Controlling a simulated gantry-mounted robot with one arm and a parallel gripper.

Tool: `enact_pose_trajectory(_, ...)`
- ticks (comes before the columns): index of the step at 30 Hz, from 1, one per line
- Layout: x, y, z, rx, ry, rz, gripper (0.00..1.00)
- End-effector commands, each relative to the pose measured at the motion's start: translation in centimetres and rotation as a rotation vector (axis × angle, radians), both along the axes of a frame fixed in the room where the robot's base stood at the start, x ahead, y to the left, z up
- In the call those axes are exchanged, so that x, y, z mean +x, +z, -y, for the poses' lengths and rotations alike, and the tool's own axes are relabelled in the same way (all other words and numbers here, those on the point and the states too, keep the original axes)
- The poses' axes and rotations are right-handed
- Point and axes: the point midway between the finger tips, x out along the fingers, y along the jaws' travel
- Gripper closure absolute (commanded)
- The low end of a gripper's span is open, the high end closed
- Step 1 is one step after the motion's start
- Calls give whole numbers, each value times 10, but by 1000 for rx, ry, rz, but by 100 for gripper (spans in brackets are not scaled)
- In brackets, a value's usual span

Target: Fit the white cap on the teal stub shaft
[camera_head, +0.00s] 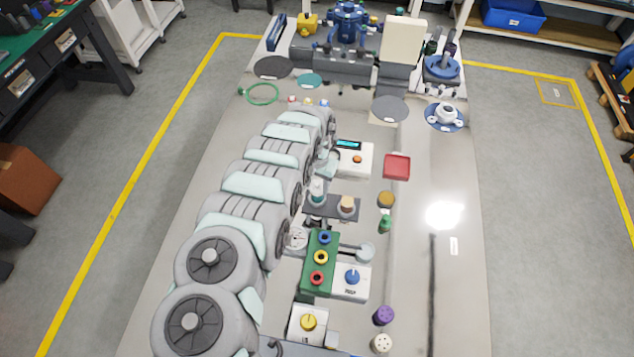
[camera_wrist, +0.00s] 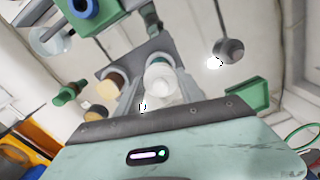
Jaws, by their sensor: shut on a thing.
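The white cap (camera_wrist: 158,82) sits between the two fingers of my gripper (camera_wrist: 160,88) in the wrist view, and the fingers are shut on it. In the head view my gripper (camera_head: 318,180) is over the left end of a dark plate (camera_head: 331,207), partly hidden by my arm. A small pale teal post (camera_head: 317,198) shows under the gripper there, probably the stub shaft. In the wrist view the cap hides what is behind it. I cannot tell whether cap and shaft touch. A tan-topped post (camera_head: 347,204) stands on the plate's right end; it also shows in the wrist view (camera_wrist: 112,84).
A green block with coloured rings (camera_head: 321,258) stands in front of the plate. A white box with a display (camera_head: 352,158) is behind it. A red tray (camera_head: 397,166), amber disc (camera_head: 386,199) and green bottle (camera_head: 385,222) are to the right. The table's right side is mostly clear.

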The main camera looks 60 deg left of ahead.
Motion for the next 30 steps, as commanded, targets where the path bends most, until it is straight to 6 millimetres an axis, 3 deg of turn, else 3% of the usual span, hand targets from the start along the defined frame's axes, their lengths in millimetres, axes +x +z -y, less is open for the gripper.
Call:
enact_pose_trajectory(15,0,-12,0,-1,-1,-1,92)
enact_pose_trajectory(16,0,-12,0,-1,-1,-1,54)
enact_pose_trajectory(25,0,-11,0,0,0,0,29)
enact_pose_trajectory(30,0,-11,0,0,0,0,29)
